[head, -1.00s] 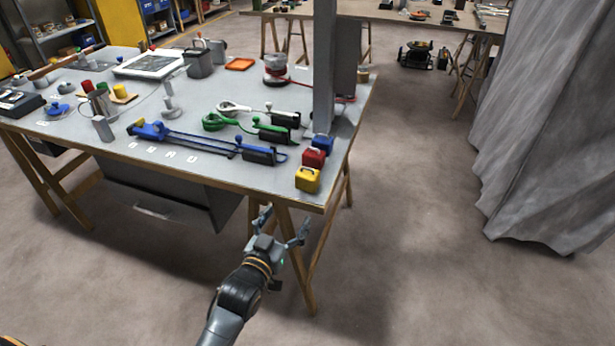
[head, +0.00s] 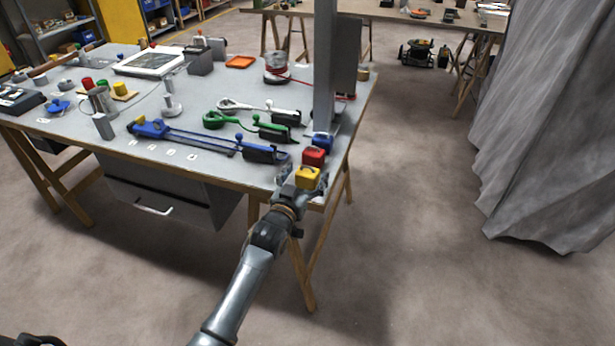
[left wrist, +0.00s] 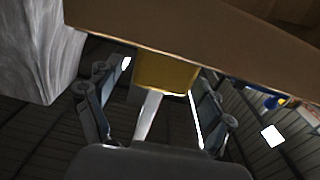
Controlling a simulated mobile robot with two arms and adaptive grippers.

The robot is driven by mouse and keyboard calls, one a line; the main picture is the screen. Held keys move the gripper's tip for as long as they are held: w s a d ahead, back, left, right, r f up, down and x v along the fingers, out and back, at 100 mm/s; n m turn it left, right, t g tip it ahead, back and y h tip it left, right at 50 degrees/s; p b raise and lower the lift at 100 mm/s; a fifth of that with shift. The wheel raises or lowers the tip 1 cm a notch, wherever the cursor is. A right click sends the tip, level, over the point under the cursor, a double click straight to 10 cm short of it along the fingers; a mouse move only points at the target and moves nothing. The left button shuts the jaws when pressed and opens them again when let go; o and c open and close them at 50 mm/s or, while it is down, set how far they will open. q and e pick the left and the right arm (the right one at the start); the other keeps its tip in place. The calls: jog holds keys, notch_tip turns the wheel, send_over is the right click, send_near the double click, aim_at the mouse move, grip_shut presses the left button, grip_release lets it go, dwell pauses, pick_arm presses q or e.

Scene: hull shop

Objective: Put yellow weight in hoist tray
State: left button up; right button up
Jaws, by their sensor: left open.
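The yellow weight (head: 307,176) is a small block with a handle at the table's near right corner. My left gripper (head: 302,180) is open at that corner, with its fingers on either side of the weight. In the left wrist view the yellow weight (left wrist: 166,72) shows between the two open fingers (left wrist: 157,98). I cannot tell whether a finger touches it.
A red weight (head: 313,156) and a blue weight (head: 320,141) stand just behind the yellow one, near a grey post (head: 324,70). Blue, green (head: 215,120) and white clamp-like tools lie to the left.

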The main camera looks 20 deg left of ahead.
pick_arm(q)
jog(key=shift+w, duration=0.6)
jog(key=c, duration=1.7)
jog(key=shift+r, duration=0.1)
grip_shut()
